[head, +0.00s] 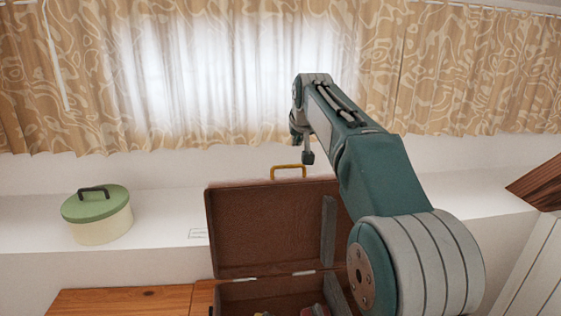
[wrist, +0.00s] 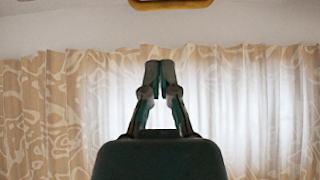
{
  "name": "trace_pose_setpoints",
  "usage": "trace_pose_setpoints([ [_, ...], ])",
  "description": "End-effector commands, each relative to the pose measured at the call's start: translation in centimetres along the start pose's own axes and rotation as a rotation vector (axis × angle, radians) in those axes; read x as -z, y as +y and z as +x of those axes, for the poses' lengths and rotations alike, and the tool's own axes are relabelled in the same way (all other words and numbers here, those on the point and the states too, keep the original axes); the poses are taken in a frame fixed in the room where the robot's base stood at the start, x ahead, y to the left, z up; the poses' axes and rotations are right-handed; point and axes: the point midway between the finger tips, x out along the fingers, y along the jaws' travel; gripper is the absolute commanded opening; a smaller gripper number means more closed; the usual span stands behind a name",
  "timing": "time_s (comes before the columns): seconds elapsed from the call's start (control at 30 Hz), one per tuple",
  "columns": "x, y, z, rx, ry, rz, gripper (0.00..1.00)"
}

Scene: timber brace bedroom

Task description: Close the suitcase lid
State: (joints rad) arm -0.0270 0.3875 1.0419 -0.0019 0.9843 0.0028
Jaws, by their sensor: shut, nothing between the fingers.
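A brown suitcase (head: 270,292) stands open on a wooden surface. Its lid (head: 265,228) is raised, roughly upright, with the inner side facing me. A yellow handle (head: 288,168) sits on the lid's top edge; it also shows cut off at the top edge of the wrist view (wrist: 172,5). My gripper (head: 307,157) is just above and to the right of the handle in the head view, seemingly apart from it. In the wrist view my gripper (wrist: 160,72) has its fingers together with nothing between them. My arm hides the lid's right side.
A green-lidded cream box (head: 98,215) with a dark handle stands on the white ledge (head: 165,215) at left. Patterned curtains (head: 420,60) hang behind. Small items (head: 315,311) lie in the suitcase. The wooden top (head: 120,302) left of it looks clear.

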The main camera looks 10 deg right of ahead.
Motion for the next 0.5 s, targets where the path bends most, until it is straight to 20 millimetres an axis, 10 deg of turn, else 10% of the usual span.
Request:
trace_pose_setpoints([
  [0.5, 1.2, -0.1, 5.8, 0.001, 0.011, -0.001, 0.00],
])
